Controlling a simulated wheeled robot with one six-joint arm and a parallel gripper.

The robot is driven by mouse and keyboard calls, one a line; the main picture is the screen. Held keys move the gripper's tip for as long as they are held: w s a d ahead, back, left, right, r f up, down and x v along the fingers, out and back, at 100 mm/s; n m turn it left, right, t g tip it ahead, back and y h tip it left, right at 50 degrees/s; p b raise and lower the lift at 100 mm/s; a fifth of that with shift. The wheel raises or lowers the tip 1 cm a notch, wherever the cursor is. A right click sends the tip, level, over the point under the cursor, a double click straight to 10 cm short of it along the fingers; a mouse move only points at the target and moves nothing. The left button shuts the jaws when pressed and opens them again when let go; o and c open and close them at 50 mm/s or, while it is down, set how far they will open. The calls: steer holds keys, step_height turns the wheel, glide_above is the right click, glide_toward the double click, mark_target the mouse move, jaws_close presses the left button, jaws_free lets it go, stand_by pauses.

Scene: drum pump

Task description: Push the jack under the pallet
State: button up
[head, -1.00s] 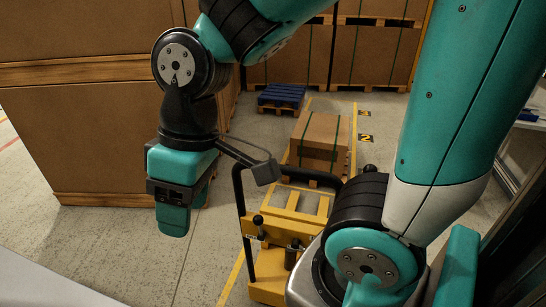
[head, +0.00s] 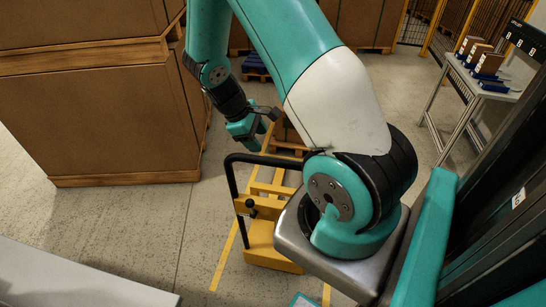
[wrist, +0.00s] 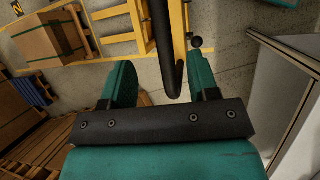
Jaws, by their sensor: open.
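The yellow jack (head: 272,248) stands on the floor in front of my base, its black handle (head: 235,172) upright and its forks (head: 266,186) pointing away. The wooden pallet (head: 288,150) with a brown carton lies beyond, partly hidden by my arm. Whether the forks are under it I cannot tell. My gripper (head: 262,124) is open and appears above the handle in the head view. In the wrist view, the black handle bar (wrist: 168,55) runs between the open fingers of my gripper (wrist: 163,70); contact is unclear. The strapped carton (wrist: 50,40) shows at upper left.
Large stacked cartons (head: 105,125) stand at the left. A blue pallet stack (head: 254,66) is at the back. A table (head: 487,88) with small boxes is at the right. Yellow lines (head: 226,262) mark the floor around the jack. Floor at the left of the jack is clear.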

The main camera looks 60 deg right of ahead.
mark_target(273, 160)
steer(key=p+x, duration=0.2)
steer(key=x, duration=0.8)
steer(key=shift+f, duration=0.4)
steer(key=shift+d, duration=0.1)
jaws_close()
